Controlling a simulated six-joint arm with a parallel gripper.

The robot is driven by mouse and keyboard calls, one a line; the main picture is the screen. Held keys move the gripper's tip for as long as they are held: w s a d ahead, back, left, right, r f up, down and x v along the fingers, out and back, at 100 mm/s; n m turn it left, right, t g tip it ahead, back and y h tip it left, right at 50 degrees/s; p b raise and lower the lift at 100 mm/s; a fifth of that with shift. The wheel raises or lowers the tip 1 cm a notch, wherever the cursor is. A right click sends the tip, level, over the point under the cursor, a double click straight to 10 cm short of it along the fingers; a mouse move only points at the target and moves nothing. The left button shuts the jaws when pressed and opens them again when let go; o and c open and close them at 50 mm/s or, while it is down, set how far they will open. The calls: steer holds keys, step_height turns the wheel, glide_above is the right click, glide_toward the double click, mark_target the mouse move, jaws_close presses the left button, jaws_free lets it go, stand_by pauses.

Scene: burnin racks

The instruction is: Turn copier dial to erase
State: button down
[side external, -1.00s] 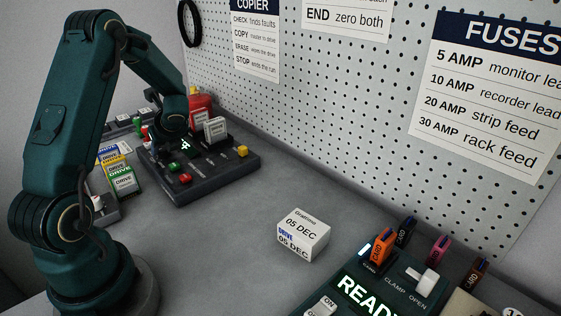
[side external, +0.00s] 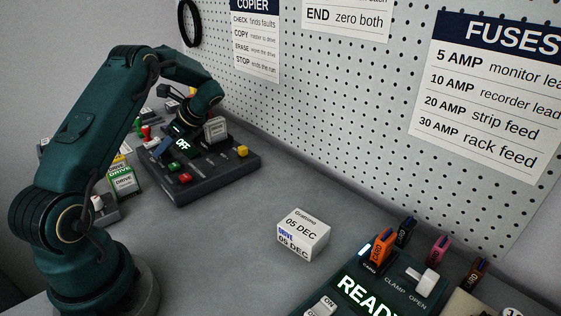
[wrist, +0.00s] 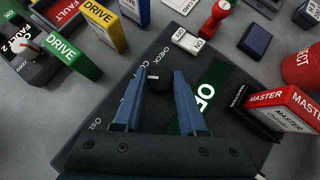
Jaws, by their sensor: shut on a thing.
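The copier (side external: 205,170) is a dark box at the back of the bench, with a small screen (side external: 182,144) reading OFF. In the wrist view its dial (wrist: 160,78) is a dark round knob with a short white mark pointing left. My gripper (wrist: 161,80) is shut on the dial, one blue finger on each side. The printed word CHECK shows beside the dial; other labels are partly covered by my fingers, and I cannot read ERASE. In the side view the dial is hidden by my gripper (side external: 158,148).
A red-and-white MASTER block (wrist: 285,105) stands in the copier near my gripper. Yellow (wrist: 103,18) and green (wrist: 72,55) DRIVE blocks stand to the left. A white box (side external: 303,234) sits mid-bench with clear space around it. The copier poster (side external: 255,45) hangs on the pegboard.

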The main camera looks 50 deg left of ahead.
steer(key=shift+n+g+h, duration=0.3)
steer(key=shift+n, duration=0.2)
steer(key=shift+c, duration=2.4)
jaws_free()
steer(key=shift+v, duration=2.55)
